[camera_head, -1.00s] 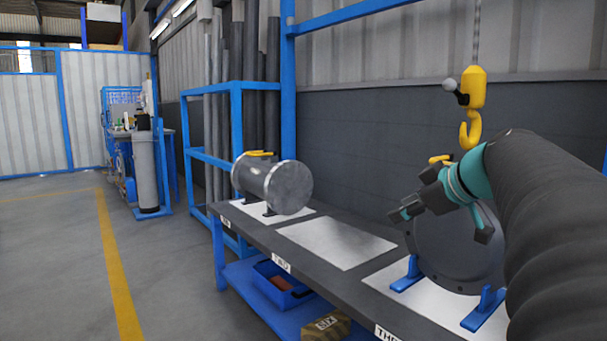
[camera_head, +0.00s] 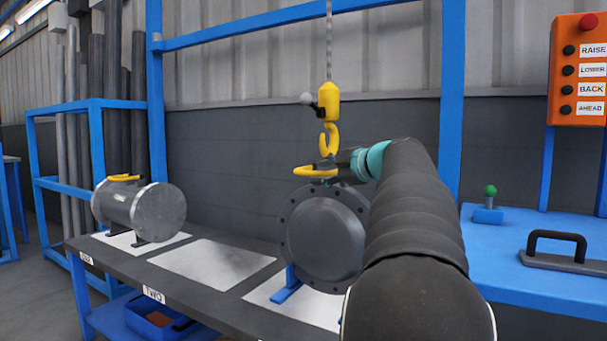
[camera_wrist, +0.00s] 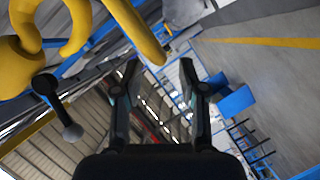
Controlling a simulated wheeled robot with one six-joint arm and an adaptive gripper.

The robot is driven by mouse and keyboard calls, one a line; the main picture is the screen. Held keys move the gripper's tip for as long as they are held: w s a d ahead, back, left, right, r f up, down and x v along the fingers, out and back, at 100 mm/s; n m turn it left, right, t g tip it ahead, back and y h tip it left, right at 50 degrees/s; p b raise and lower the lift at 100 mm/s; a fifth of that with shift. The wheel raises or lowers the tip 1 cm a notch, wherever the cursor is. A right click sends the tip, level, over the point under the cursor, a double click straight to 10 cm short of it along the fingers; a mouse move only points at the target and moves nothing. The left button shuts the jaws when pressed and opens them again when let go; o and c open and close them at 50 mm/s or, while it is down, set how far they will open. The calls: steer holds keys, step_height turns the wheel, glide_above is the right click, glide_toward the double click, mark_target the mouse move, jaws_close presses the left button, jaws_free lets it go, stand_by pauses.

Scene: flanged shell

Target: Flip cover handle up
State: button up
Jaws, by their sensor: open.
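The cover (camera_head: 322,240) is a round dark plate with bolt holes round its rim, standing upright on the bench. Its yellow handle (camera_head: 308,172) lies about flat at the cover's top, sticking out to the left. My gripper (camera_head: 341,168) is at the top of the cover, just right of the handle and partly hidden behind my arm. In the wrist view my gripper (camera_wrist: 158,75) is open, with a yellow bar (camera_wrist: 135,30), seemingly the handle, reaching to between its fingertips. I cannot tell whether they touch.
A yellow crane hook (camera_head: 328,138) hangs close above the handle; it also shows in the wrist view (camera_wrist: 70,35). A grey flanged shell (camera_head: 135,208) stands at the left on the bench, beside an empty white plate (camera_head: 212,264). An orange control box (camera_head: 578,68) is at the right.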

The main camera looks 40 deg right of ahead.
mark_target(304, 175)
steer(key=p+x, duration=0.1)
steer(key=x, duration=0.6)
steer(key=shift+f, duration=0.1)
jaws_close()
